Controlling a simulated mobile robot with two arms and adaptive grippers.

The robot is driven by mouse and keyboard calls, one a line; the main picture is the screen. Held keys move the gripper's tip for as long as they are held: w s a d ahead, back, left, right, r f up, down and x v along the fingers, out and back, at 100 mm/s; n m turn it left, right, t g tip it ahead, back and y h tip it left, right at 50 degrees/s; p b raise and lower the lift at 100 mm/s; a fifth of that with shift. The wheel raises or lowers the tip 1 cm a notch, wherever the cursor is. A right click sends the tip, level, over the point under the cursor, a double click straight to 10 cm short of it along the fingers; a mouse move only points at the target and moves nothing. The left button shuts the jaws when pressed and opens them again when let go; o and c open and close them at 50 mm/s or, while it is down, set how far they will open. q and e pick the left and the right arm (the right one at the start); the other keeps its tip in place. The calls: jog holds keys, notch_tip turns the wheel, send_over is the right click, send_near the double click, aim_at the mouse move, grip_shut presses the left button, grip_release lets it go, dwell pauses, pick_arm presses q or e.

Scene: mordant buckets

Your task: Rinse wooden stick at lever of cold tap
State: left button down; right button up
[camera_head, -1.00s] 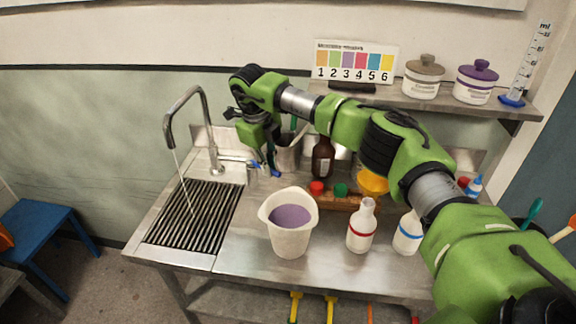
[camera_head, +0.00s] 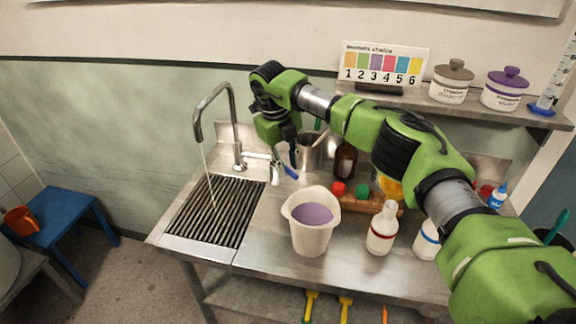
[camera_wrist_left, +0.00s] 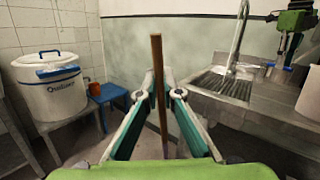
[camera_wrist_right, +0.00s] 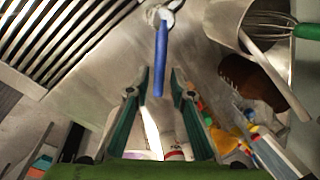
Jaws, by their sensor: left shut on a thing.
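The steel tap (camera_head: 233,125) arches over the ribbed drain grid (camera_head: 212,212), and a thin stream of water (camera_head: 209,175) falls onto it. A blue lever (camera_head: 291,172) sits at the right of the tap's base; it also shows in the right wrist view (camera_wrist_right: 159,65). My right gripper (camera_head: 281,155) hangs just by this lever. In the right wrist view its fingers (camera_wrist_right: 161,78) are apart, with the lever's tip in line with the gap. My left gripper (camera_wrist_left: 159,78) is shut on the upright brown wooden stick (camera_wrist_left: 157,60), away from the sink.
A jug of purple liquid (camera_head: 312,228) and a red-banded bottle (camera_head: 382,230) stand at the counter's front. A steel pot with a whisk (camera_wrist_right: 240,35) stands near my right gripper. A large white pot (camera_wrist_left: 52,90) and a blue stool (camera_wrist_left: 108,97) are left of the stick.

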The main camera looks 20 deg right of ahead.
pick_arm(q)
jog(key=shift+a, duration=0.1)
pick_arm(e)
jog(key=shift+s, duration=0.1)
notch_tip(320, 180, up, 12)
jog(key=a, duration=0.2)
jog(key=shift+s+a+f, duration=0.15)
jog(key=shift+s+a, duration=0.05)
jog(key=shift+s, duration=0.1)
dwell(0.5)
